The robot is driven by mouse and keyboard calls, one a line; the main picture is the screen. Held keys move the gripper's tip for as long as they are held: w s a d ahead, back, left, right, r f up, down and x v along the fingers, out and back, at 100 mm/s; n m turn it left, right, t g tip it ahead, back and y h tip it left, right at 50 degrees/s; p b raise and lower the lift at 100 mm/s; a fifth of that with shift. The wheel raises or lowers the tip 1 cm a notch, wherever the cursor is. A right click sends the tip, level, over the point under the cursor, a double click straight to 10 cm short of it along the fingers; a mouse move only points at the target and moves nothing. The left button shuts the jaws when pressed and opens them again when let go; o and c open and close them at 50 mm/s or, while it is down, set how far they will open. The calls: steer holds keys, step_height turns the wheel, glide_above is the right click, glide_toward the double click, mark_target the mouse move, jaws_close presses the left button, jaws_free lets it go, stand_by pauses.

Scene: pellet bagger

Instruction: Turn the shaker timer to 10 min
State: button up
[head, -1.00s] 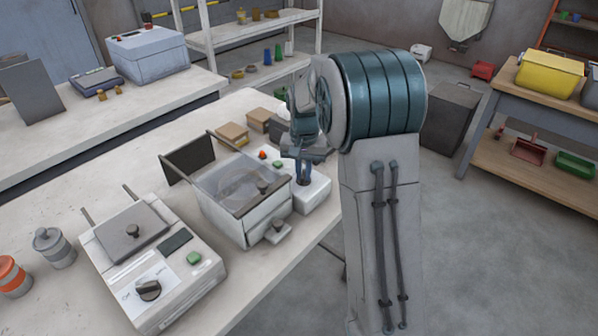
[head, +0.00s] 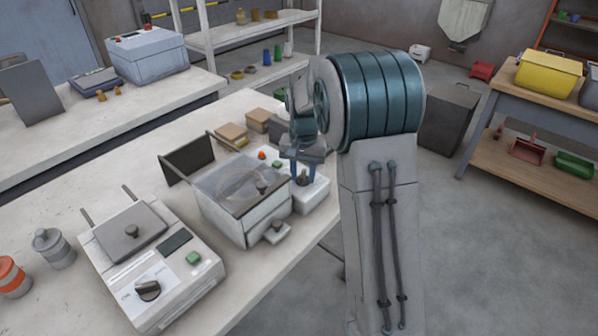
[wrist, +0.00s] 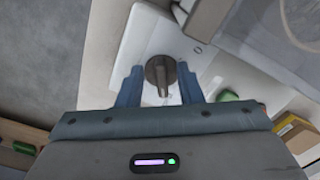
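The shaker, a white machine with a clear-lidded tray (head: 240,185), stands on the near bench. Its timer knob (wrist: 160,72) is dark and round with a raised bar grip, on a white panel at the machine's right end. The knob also shows small between my fingers in the head view (head: 303,179). My gripper (wrist: 159,84) is open over the knob, one blue finger on each side with a gap to it. The bar points toward the bottom of the wrist view. I cannot read any scale marks around it.
A red button (head: 262,154) and a green button (wrist: 227,96) sit beside the knob. Left of the shaker is another white machine (head: 150,265) with its own dial and green button. Tan boxes (head: 231,133) lie behind.

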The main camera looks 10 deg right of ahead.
mark_target(303, 175)
step_height(303, 175, up, 14)
stand_by(0.5)
